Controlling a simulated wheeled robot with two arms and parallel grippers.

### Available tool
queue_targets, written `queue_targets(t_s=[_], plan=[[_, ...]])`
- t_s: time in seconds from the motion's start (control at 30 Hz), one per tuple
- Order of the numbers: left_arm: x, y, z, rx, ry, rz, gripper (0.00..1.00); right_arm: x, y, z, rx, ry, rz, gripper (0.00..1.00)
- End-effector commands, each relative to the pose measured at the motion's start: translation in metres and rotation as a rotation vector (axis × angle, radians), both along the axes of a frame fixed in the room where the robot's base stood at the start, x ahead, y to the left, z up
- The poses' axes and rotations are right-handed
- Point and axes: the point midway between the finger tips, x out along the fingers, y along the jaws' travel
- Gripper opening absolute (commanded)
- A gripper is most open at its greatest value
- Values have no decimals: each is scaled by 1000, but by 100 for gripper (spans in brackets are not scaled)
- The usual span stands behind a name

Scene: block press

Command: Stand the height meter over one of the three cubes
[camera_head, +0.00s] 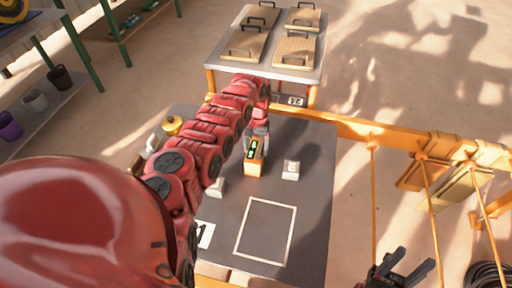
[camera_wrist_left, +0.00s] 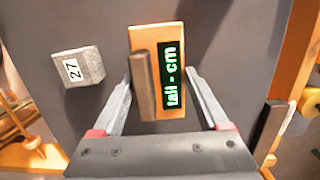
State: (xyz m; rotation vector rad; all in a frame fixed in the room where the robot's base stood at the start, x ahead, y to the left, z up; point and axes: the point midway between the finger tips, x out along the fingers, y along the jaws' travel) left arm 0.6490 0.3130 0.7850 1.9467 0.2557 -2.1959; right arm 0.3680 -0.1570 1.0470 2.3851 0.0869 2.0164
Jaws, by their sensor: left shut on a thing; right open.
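The orange height meter (camera_head: 252,168) with a lit green display is over the grey table, between two pale cubes. My left gripper (camera_head: 258,138) is shut on it from above. In the left wrist view the meter (camera_wrist_left: 170,40) shows "tall - cm", with its brown handle (camera_wrist_left: 143,85) between the fingers (camera_wrist_left: 160,82). One cube (camera_head: 291,170) is right of the meter and another (camera_head: 216,187) is left of it, partly beside my arm. The left wrist view shows one cube labelled 27 (camera_wrist_left: 82,65). I cannot see a third cube. My right gripper (camera_head: 398,270) is open and empty at the lower right.
A white outlined square (camera_head: 265,230) is bare on the table (camera_head: 312,225). A brass-coloured object (camera_head: 171,125) is at the table's left edge. An orange rail (camera_head: 365,130) runs behind and to the right. A stand with handled wooden boards (camera_head: 290,50) is at the back.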

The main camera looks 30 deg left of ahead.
Motion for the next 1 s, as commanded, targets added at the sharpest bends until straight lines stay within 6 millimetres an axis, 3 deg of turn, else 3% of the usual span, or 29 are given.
queue_targets(t_s=[0.2,0.23,0.33,0.67,0.77,1.0], plan=[[0,0,-3,-1,-1,0,0,0,0,-3,0,0,0,50],[0,0,-3,-1,-1,0,79,0,0,-2,0,0,0,50],[0,0,-2,-1,-1,0,97,0,0,-2,0,0,0,50],[1,1,4,-1,-1,1,100,0,0,1,0,0,0,50],[3,2,17,-1,-4,1,100,0,0,1,0,0,0,50],[10,4,68,3,-6,1,100,0,0,-5,0,0,0,50]])
